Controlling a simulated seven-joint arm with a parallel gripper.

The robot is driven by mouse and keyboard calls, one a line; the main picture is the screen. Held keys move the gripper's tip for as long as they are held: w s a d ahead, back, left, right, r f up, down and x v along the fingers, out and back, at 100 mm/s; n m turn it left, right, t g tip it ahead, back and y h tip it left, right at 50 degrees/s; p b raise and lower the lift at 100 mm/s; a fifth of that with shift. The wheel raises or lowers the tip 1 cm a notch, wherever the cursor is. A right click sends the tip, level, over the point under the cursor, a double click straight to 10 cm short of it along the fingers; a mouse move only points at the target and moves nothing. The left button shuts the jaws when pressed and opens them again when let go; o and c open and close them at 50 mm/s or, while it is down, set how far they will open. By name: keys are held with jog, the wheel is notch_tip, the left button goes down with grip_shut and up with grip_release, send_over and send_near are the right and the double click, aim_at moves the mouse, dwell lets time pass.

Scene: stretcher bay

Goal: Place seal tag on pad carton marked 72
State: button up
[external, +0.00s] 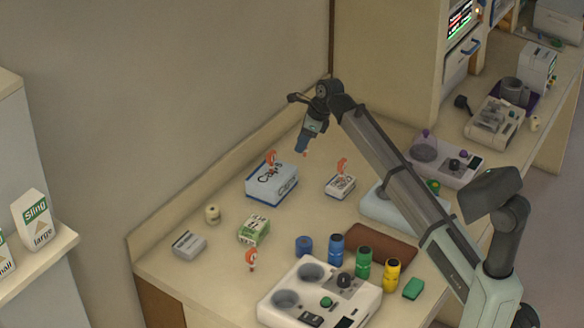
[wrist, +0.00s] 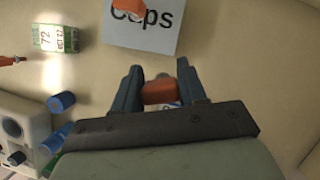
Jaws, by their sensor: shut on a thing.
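The green and white pad carton (external: 253,230) stands on the counter left of the middle. In the wrist view the carton (wrist: 48,42) shows the number 72 at upper left. My gripper (external: 303,151) is raised above the counter, between the Caps box and the small white carton. In the wrist view my gripper (wrist: 160,90) is shut on an orange-brown piece (wrist: 159,92), seemingly the seal tag, whose details are partly hidden by the fingers. The piece is apart from the 72 carton, which lies to the upper left there.
The Caps box (external: 271,187) and small white carton (external: 340,186) have orange pieces above them; another orange piece (external: 251,259) is near the 72 carton. A grey-white carton (external: 188,245), cream roll (external: 212,214), blue cup (external: 303,245) and white device (external: 285,313) stand around.

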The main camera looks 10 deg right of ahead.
jog(key=s+a+r+n+g, duration=0.2)
jog(key=s+a+n, duration=0.2)
jog(key=s+a, duration=1.5)
send_over(252, 225)
jog(key=shift+f, duration=4.8)
jog(key=shift+f, duration=0.15)
jog(key=o, duration=1)
jog(key=shift+w, duration=0.1)
jog(key=v, duration=1.2)
jog(key=shift+s+d, duration=0.1)
jog(key=shift+s, duration=0.1)
